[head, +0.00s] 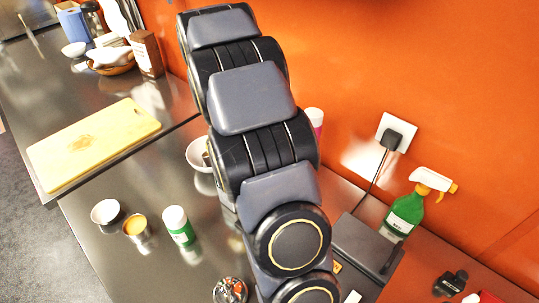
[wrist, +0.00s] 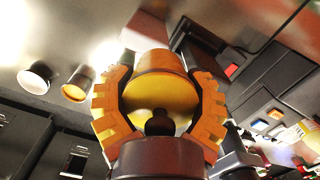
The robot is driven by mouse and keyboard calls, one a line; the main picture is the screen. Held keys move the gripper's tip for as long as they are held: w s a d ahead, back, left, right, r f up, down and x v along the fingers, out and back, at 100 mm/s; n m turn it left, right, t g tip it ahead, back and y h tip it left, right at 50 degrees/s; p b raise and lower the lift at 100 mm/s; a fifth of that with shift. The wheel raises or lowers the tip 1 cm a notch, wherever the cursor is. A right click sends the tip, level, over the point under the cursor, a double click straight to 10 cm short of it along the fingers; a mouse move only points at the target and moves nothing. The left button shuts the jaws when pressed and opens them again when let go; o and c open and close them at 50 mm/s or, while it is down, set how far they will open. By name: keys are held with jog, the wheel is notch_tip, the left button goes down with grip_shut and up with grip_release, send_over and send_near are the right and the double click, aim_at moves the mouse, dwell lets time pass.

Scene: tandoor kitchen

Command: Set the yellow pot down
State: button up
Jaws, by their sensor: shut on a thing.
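The yellow pot (wrist: 160,92) shows in the wrist view between the two orange toothed fingers of my gripper (wrist: 160,75). The fingers are shut on it, one along each side. Its near side is partly covered by a dark round part in front. I cannot tell whether its base touches the counter. In the head view my arm hides both the gripper and the pot.
On the steel counter (head: 95,255) stand a white bowl (head: 106,211), a cup with orange contents (head: 136,226) and a green-and-white bottle (head: 179,226). A dark box (head: 366,243) and a green spray bottle (head: 405,212) stand right. A cutting board (head: 93,145) lies left.

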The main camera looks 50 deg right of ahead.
jog(key=s+d+n, duration=0.2)
jog(key=d, duration=0.9)
jog(key=w+d+f, duration=0.2)
jog(key=d+f, duration=0.1)
jog(key=f, duration=0.1)
jog(key=w+d+f, duration=0.3)
jog(key=f, duration=0.2)
jog(key=w+d+f, duration=0.3)
jog(key=d+f, duration=0.1)
jog(key=shift+w+f, duration=0.1)
jog(key=shift+f, duration=0.05)
jog(key=shift+w+d+f, duration=0.4)
jog(key=shift+w+f, duration=0.1)
jog(key=shift+f, duration=0.15)
jog(key=shift+f, duration=0.1)
jog(key=shift+w+d+f, duration=0.1)
jog(key=shift+d+f, duration=0.1)
jog(key=shift+f, duration=1.55)
jog(key=o, duration=1.3)
jog(key=shift+f, duration=0.15)
jog(key=shift+c, duration=0.2)
